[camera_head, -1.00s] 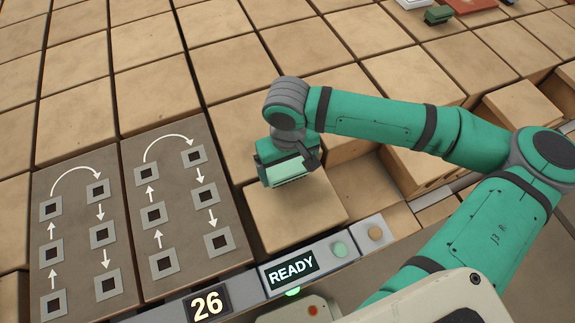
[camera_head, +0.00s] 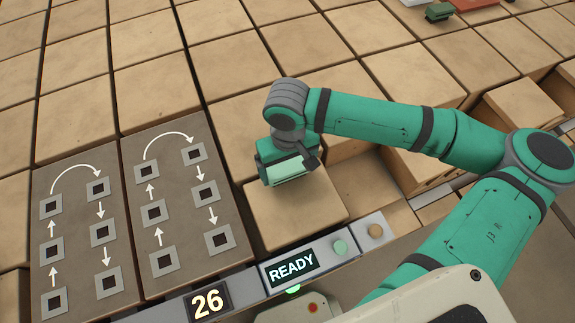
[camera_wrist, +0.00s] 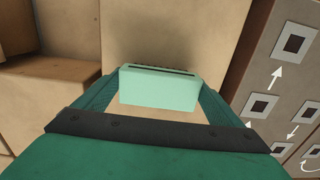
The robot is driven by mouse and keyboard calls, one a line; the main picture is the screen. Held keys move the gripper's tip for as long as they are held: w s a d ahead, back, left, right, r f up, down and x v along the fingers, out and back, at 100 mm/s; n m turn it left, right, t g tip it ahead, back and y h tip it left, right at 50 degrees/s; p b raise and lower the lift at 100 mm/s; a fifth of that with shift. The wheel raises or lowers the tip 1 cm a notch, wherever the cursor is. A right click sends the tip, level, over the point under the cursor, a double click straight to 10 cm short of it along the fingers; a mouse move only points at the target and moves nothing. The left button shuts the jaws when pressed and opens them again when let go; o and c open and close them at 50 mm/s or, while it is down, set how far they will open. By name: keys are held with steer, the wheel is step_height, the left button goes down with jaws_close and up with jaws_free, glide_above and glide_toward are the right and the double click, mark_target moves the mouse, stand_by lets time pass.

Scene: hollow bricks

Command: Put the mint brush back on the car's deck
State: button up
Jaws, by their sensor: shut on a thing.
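My gripper (camera_head: 290,168) is shut on the mint brush (camera_wrist: 158,90), a pale mint block with a dark slit along its upper edge. In the wrist view a finger closes on each side of it. In the head view the brush is partly hidden by the gripper, over a tan hollow brick (camera_head: 297,215) near the front strip. I cannot tell whether the brush touches that brick. I cannot make out the car's deck for certain in these views.
Tan bricks fill the floor behind. Two grey panels (camera_head: 70,235) with arrows and square sockets lie at left. An open gap (camera_head: 362,185) lies right of the brick. A strip (camera_head: 290,267) reads READY and 26. A dark green object (camera_head: 440,12) is at the far top right.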

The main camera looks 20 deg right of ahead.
steer(key=o, duration=1)
steer(key=shift+s+d, duration=0.1)
steer(key=shift+s, duration=0.05)
step_height(320, 180, up, 11)
steer(key=shift+f, duration=0.2)
steer(key=shift+r, duration=0.1)
